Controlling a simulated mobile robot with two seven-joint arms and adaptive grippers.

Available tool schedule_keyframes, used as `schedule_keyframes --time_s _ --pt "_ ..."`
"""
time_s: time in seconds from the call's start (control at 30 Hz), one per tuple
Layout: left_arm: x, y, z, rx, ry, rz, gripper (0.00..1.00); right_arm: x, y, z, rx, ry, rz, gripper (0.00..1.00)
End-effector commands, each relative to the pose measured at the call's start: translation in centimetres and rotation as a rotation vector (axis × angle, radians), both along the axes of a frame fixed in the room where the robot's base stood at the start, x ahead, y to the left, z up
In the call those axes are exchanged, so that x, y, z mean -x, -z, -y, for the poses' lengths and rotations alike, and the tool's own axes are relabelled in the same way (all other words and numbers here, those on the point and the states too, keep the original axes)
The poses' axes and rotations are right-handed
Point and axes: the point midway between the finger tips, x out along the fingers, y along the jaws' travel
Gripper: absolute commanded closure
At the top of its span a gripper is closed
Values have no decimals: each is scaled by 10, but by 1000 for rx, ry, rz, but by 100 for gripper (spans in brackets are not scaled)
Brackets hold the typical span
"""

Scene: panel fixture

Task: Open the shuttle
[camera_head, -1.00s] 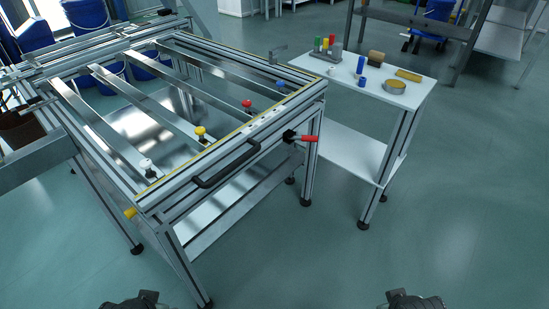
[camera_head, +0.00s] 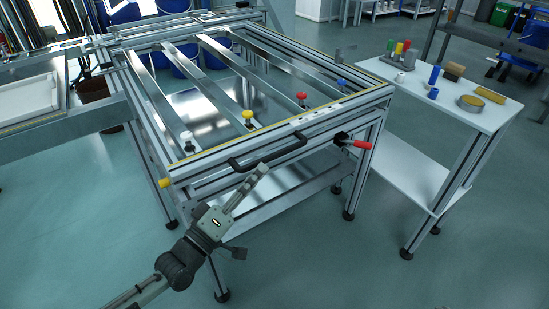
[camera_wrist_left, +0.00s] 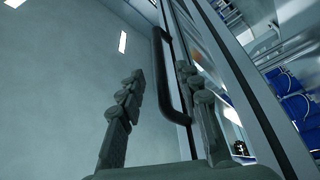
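The shuttle is a metal frame with slanted bars and a yellow-edged front rail (camera_head: 290,122). A black bar handle (camera_head: 268,153) is on its front face; it also shows in the left wrist view (camera_wrist_left: 166,75). A red-handled clamp (camera_head: 356,144) is on the front right; it looks horizontal. My left gripper (camera_head: 258,178) is just in front of and below the handle. In the left wrist view its two fingers (camera_wrist_left: 160,73) are spread, with the handle appearing between them; contact cannot be told. My right gripper is out of view.
Bars carry white (camera_head: 187,140), yellow (camera_head: 248,117), red (camera_head: 301,97) and blue (camera_head: 342,83) knobs. A white tray (camera_head: 28,97) is at left. Floor in front is free.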

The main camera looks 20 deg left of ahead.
Motion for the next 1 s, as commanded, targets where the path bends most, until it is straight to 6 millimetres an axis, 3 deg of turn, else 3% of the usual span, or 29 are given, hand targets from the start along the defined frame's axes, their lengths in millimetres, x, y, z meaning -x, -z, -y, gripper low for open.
schedule_keyframes --time_s 0.4,0.8,1.0 --pt "-58 -14 19 0 -1 2 66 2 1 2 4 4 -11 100" --pt "-67 -15 23 -3 0 0 66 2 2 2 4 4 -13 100" --pt "-67 -15 23 -3 0 0 88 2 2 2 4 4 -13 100"
